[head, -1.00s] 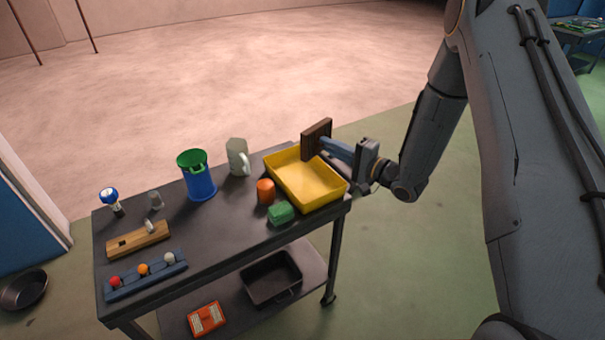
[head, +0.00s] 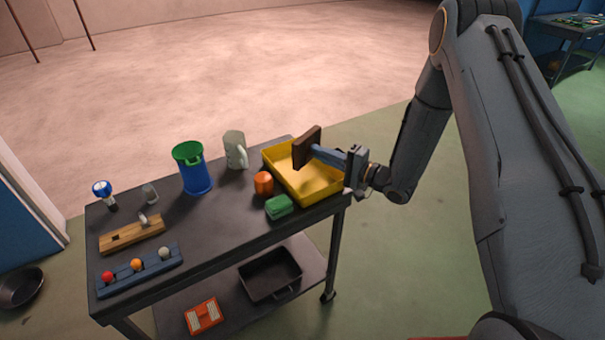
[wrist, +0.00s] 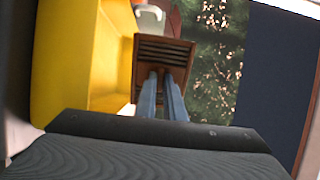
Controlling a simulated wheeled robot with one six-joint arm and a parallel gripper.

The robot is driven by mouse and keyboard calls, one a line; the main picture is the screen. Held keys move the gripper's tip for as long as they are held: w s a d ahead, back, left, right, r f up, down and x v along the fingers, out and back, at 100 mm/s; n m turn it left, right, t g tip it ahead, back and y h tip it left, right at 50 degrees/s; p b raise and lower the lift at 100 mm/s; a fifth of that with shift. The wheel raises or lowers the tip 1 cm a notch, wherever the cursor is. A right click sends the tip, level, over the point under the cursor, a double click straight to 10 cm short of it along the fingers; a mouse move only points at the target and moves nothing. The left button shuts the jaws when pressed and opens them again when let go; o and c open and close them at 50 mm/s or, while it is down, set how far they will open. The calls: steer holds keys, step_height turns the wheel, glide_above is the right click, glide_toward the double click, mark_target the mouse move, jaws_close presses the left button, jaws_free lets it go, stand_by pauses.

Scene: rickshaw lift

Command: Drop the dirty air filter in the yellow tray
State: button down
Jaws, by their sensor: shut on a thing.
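The dirty air filter (head: 307,147) is a brown, square, framed panel with slats, held on edge. The fingers and filter hide part of the tray's inside. The part of the tray floor that shows is empty.
An orange cylinder (head: 263,184) and a green block (head: 279,207) stand close to the tray's left side. A black tray (head: 270,276) is on the lower shelf.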

steer(key=c, duration=1.8)
jaws_free()
steer(key=shift+o, duration=0.2)
steer(key=b+v, duration=0.2)
steer(key=v, duration=0.5)
steer(key=shift+s+d, duration=0.2)
steer(key=shift+d, duration=0.15)
